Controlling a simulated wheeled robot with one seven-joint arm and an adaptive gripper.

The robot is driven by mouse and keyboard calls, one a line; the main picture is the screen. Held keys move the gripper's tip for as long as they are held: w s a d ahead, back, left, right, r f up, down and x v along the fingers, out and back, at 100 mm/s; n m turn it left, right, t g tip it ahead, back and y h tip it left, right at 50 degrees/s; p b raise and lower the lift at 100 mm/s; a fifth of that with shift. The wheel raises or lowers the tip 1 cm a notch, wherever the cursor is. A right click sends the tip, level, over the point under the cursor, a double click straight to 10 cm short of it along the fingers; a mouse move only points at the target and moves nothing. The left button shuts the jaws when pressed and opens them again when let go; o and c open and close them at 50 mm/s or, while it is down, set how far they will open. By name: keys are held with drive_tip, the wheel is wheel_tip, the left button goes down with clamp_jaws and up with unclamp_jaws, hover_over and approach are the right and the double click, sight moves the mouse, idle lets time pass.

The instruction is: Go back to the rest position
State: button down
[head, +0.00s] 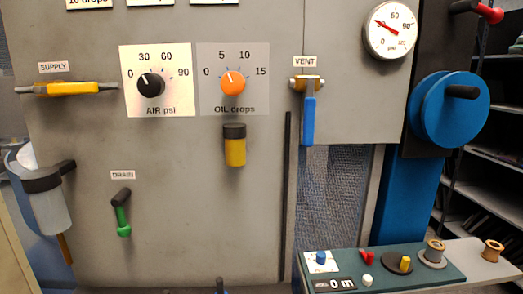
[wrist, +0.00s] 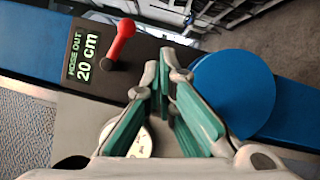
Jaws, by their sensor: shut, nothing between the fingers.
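My gripper (wrist: 163,75) shows in the wrist view. Its green-padded fingers meet near the tips and hold nothing. Beyond the fingers are a blue disc (wrist: 235,92) on the right and a red-handled lever (wrist: 122,42) on the left. A display (wrist: 85,62) reads "HOSE OUT 20 cm". A white dial (wrist: 140,145) is partly hidden behind the fingers. I cannot see my gripper in the head view. No contact between the fingers and these things can be made out.
The head view shows a grey panel (head: 180,215) with a yellow supply lever (head: 75,88), AIR knob (head: 151,85), orange oil knob (head: 233,83), blue vent lever (head: 308,120) and green drain lever (head: 122,215). The blue wheel (head: 430,110) is at right. Below stands a bench (head: 430,280) with small parts.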

drive_tip(key=s+a+f+m+g+y+p, duration=0.2)
drive_tip(key=s+a+f+m+g, duration=0.4)
drive_tip(key=s+a+f, duration=0.5)
drive_tip(key=s+a+f+m+g+y+p, duration=0.2)
drive_tip(key=s+a+f+m+g+y, duration=0.3)
drive_tip(key=s+a+f+m, duration=0.5)
drive_tip(key=s+a+f+g, duration=0.1)
drive_tip(key=a+f+g, duration=0.1)
drive_tip(key=a+f, duration=0.3)
wheel_tip(320, 180, down, 3)
drive_tip(key=shift+a+f+p, duration=0.15)
drive_tip(key=shift+p, duration=0.25)
drive_tip(key=shift+w, duration=0.1)
